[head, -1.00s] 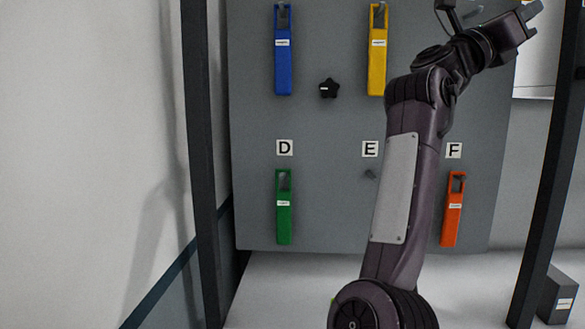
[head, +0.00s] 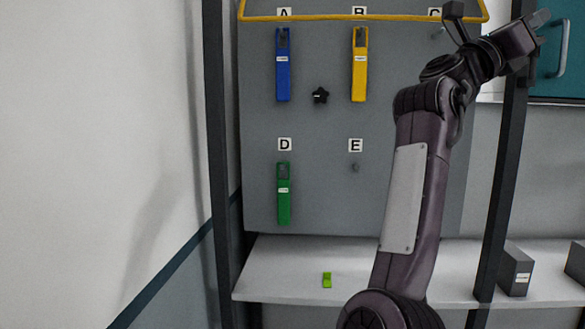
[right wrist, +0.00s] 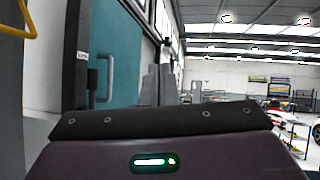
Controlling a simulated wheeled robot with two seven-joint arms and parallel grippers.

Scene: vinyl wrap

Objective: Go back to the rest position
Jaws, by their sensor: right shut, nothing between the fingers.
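My right arm rises from the bottom of the head view, in front of the board. My right gripper (head: 538,20) is at the upper right, apart from the board and holding nothing. In the right wrist view its two dark fingers (right wrist: 159,84) stand together, shut. My left gripper is in neither view.
The grey board (head: 320,205) carries blue (head: 283,65), yellow (head: 360,65) and green (head: 284,195) tools and a black star knob (head: 320,95). A lime item (head: 327,280) lies on the white shelf (head: 280,283). Dark posts (head: 217,150) flank the board. A teal door (right wrist: 125,55) is beyond the gripper.

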